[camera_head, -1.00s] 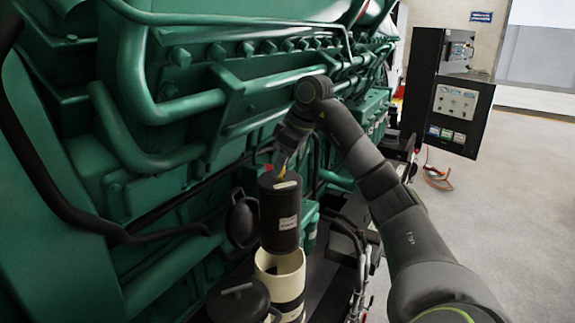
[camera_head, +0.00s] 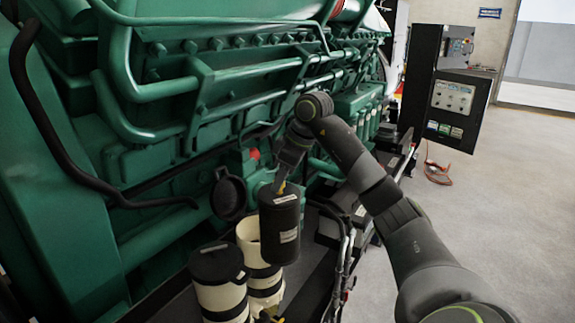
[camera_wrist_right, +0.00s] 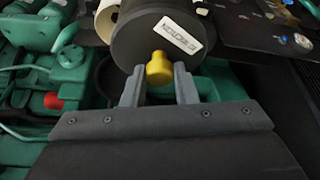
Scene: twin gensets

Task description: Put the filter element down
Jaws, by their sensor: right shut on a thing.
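The filter element (camera_head: 279,235) is a dark cylinder with a pale label and a yellow knob on top. My right gripper (camera_head: 281,187) is shut on that knob and holds the element upright. In the right wrist view the two fingers (camera_wrist_right: 159,85) stand either side of the yellow knob (camera_wrist_right: 159,68), with the dark element (camera_wrist_right: 140,35) beyond. In the head view the element overlaps the right side of an open cream housing (camera_head: 247,232). Its underside shows no clear contact with anything. My left gripper is not in view.
A second cream housing (camera_head: 222,295) with a black lid stands at the front left. A round black cover (camera_head: 228,194) hangs open by the green engine (camera_head: 120,160). Hoses (camera_head: 345,255) run close on the right. Open floor (camera_head: 500,230) lies further right.

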